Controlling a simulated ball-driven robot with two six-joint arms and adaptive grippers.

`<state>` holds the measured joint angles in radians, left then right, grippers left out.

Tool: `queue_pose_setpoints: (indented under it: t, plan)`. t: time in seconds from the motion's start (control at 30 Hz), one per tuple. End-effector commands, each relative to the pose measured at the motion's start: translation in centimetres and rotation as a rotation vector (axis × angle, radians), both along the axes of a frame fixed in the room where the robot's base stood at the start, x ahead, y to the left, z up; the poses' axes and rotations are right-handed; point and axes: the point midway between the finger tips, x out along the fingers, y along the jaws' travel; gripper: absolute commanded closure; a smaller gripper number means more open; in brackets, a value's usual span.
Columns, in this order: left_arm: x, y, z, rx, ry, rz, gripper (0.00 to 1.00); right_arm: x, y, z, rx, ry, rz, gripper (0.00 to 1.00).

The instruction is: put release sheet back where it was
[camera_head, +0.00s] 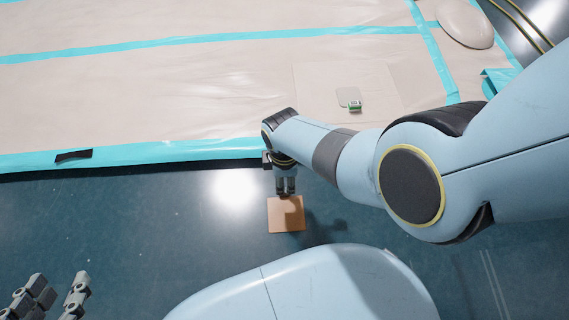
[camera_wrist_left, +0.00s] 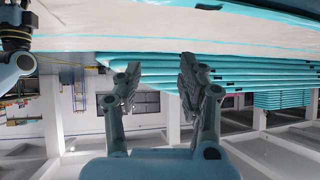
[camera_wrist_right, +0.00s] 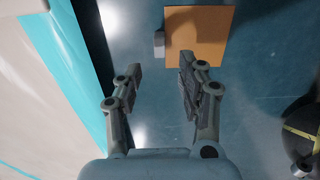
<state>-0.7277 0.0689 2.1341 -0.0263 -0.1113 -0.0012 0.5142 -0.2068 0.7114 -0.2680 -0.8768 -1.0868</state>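A tan-orange square sheet (camera_head: 286,216), which I take to be the release sheet, lies over the dark blue floor. In the right wrist view the sheet (camera_wrist_right: 203,38) is beyond my fingertips, slightly right, with a small grey block (camera_wrist_right: 159,44) at its left edge. My right gripper (camera_head: 286,188) points down at the sheet's far edge. Its fingers (camera_wrist_right: 160,76) are apart with nothing between them; whether they touch the sheet is unclear. My left gripper (camera_head: 50,297) is at the bottom left, open and empty, as the left wrist view (camera_wrist_left: 160,72) shows.
A beige inflatable track (camera_head: 150,95) with turquoise bands fills the back. On it lie a small pale patch (camera_head: 345,95), a green-and-white item (camera_head: 355,106) and a beige rounded object (camera_head: 465,23). A black strap (camera_head: 74,156) is on its front edge. Floor left of the sheet is clear.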

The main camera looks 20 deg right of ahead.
Motion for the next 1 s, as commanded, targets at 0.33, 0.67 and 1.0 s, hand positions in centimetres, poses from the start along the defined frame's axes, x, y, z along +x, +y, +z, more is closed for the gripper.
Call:
queue_pose_setpoints:
  t: [0.33,0.67,1.0]
  plan:
    - [1.2,0.3,3.0,0.008,0.257,0.017,0.6,0.3,0.0,3.4,0.0,-0.005,0.0,0.6]
    - [0.2,0.4,5.4,0.012,0.447,0.021,0.6,0.1,0.0,5.1,-0.001,-0.002,0.0,0.6]
    - [-0.2,0.4,5.7,0.013,0.485,0.02,0.6,0.0,0.0,5.1,0.0,0.0,0.0,0.6]
